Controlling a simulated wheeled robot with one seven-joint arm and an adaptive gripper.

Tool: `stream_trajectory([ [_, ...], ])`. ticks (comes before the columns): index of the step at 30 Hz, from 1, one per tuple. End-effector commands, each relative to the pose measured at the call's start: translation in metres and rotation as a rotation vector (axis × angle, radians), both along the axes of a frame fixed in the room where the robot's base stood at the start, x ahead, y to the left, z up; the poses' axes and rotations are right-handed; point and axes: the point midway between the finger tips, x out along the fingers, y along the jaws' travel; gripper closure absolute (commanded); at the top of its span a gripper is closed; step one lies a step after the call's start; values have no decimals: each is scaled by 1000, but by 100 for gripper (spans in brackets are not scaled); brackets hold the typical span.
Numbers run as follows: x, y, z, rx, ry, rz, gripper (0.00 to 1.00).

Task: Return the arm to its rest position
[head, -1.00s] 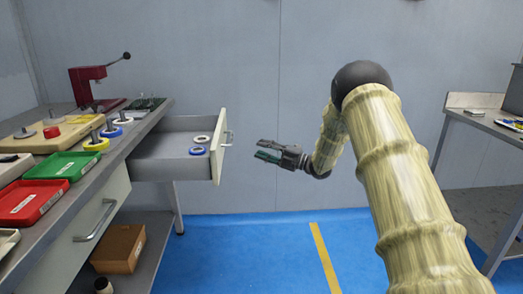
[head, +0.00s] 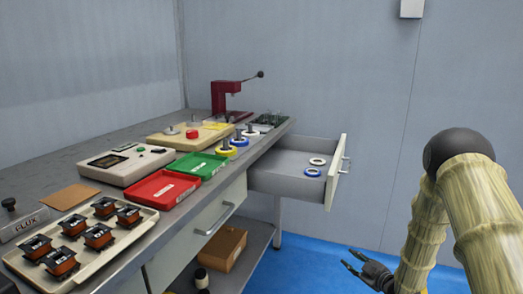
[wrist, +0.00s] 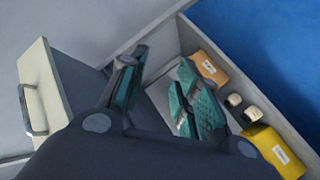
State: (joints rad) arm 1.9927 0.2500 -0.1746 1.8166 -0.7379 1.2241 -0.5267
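My arm (head: 482,215) is bent at the right of the head view. My gripper (head: 350,261) hangs low in front of the open drawer (head: 285,187), apart from it, with its fingers spread and nothing between them. In the wrist view my gripper (wrist: 160,95) shows two teal-padded fingers apart and empty. The drawer's front with its handle (wrist: 30,110) is at the left there. The drawer holds a white-ringed spool (head: 318,161) and a blue-ringed spool (head: 312,172).
The workbench (head: 75,157) carries a green tray (head: 200,165), a red tray (head: 162,189), a tray of coils (head: 130,237) and a red press (head: 228,100). A brown box (head: 222,248) stands on the lower shelf. Blue floor (head: 300,262) lies clear right of the bench.

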Motion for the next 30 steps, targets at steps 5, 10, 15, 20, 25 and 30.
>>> stream_trajectory([
  [5, -70, 28, -76, 101, 265, -136, 68],
  [10, -147, 51, -134, 173, 501, -273, 68],
  [15, -234, 70, -177, 224, 728, -417, 68],
  [20, -321, 85, -202, 251, 930, -561, 68],
  [25, -408, 97, -213, 256, 1114, -709, 68],
  [30, -473, 103, -212, 248, 1242, -827, 68],
])
